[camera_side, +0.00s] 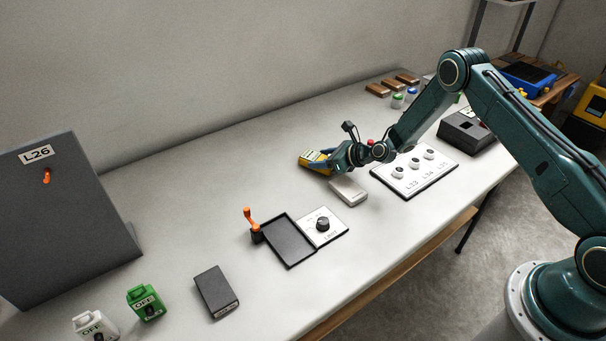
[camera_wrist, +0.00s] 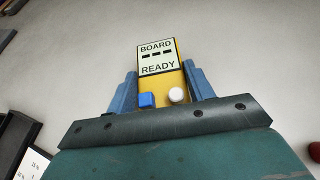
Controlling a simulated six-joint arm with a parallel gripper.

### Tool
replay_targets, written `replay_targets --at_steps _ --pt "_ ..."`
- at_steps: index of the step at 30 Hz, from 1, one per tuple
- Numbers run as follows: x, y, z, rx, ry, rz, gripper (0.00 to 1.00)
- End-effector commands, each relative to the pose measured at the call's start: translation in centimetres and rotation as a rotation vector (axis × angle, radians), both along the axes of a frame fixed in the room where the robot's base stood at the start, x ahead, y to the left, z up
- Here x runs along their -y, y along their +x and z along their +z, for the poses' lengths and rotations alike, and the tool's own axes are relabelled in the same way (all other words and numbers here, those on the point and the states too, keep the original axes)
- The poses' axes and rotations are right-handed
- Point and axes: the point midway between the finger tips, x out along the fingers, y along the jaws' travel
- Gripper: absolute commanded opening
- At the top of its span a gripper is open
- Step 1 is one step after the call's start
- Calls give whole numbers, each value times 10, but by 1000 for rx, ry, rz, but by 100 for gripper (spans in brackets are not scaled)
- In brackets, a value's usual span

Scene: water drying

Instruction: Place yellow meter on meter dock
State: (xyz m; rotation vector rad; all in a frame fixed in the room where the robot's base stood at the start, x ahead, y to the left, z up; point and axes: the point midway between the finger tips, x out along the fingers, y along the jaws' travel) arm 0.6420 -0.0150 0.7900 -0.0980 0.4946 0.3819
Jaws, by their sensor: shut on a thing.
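The yellow meter (camera_side: 314,159) is held between the fingers of my gripper (camera_side: 331,157), over the middle of the table. In the wrist view the meter (camera_wrist: 179,80) lies between the blue fingers of my gripper (camera_wrist: 160,92). Its display reads "BOARD READY", with a blue button and a white knob below. I cannot tell how far it is above the table. No part is labelled as the meter dock. A black shallow tray (camera_side: 286,241) with an orange lever lies nearer the front left, and a dark flat block (camera_side: 216,290) lies further left.
A light grey block (camera_side: 348,192) sits just below my gripper. A white knob panel (camera_side: 323,226) adjoins the tray. A white panel with several knobs (camera_side: 414,171) lies to the right.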

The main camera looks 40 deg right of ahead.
Motion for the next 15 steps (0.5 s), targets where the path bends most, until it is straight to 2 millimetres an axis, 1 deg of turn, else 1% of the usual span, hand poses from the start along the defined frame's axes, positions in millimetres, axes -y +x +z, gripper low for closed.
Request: replay_targets --at_steps 14,15 --pt "0 0 -5 3 1 0 18" --pt "0 0 -5 1 1 0 58"
